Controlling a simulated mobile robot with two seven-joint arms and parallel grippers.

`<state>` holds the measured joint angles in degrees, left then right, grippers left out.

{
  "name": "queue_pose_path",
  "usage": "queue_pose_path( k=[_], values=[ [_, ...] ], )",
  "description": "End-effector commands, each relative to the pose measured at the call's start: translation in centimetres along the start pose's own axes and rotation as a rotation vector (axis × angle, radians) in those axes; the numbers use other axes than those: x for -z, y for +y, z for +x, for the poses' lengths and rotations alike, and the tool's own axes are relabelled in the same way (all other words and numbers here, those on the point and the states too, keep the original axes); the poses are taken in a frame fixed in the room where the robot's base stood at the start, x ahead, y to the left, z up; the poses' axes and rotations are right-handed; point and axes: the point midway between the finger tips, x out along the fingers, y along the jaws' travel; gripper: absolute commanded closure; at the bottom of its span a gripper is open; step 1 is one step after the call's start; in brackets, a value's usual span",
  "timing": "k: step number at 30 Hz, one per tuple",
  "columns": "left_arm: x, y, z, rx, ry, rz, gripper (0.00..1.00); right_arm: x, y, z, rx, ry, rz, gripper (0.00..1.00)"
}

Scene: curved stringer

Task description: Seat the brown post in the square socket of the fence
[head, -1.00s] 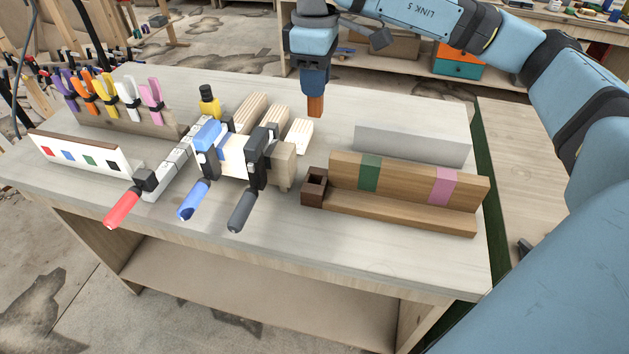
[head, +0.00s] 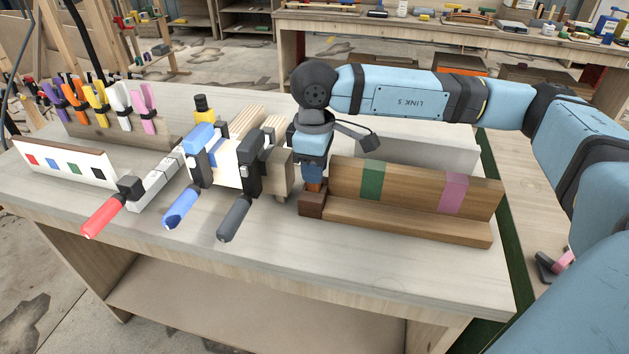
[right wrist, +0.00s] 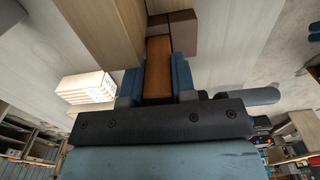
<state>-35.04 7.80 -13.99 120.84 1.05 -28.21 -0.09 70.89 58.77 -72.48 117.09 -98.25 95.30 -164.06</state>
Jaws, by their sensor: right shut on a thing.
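My right gripper (head: 313,176) points down at the left end of the wooden fence (head: 415,192) and is shut on the brown post (head: 314,187). A short orange-brown length of post shows below the fingers, directly over the dark brown square socket (head: 312,205). In the right wrist view the post (right wrist: 158,72) lies between the blue fingers, and its far end meets the dark socket block (right wrist: 183,32). The socket's opening is hidden, so I cannot tell whether the post's tip is inside it. My left gripper is not in view.
Clamps with a blue handle (head: 181,207) and a dark handle (head: 234,219) stand close left of the socket. A grey block (head: 430,150) lies behind the fence. The table front (head: 300,255) is clear.

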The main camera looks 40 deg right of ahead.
Motion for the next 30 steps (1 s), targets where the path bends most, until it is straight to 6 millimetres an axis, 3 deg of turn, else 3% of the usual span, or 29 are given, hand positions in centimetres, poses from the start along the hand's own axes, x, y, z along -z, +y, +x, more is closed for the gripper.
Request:
queue_pose_path(
  k=[1, 3, 9, 16, 17, 20, 30],
  values=[
    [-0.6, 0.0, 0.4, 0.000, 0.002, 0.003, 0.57, 0.0, 0.0, 1.4, 0.000, -0.001, 0.000, 0.98],
    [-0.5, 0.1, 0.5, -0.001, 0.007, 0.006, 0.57, 0.0, 0.0, 2.2, -0.001, -0.001, 0.000, 0.98],
    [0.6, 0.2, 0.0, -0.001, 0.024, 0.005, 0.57, 0.0, 0.0, 2.2, -0.001, 0.000, 0.000, 0.98],
    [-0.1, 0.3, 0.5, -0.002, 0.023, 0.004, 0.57, 0.0, 0.0, 2.8, -0.001, 0.000, 0.000, 0.98],
    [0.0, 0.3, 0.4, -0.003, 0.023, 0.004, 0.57, 0.0, 0.0, 2.7, -0.001, 0.000, 0.000, 0.70],
    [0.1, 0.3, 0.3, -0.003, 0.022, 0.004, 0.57, 0.0, 0.0, 2.6, -0.001, 0.000, 0.000, 0.50],
    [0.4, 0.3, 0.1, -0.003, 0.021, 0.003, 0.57, 0.0, 0.0, 2.1, -0.001, 0.000, 0.000, 0.50]
  ],
)
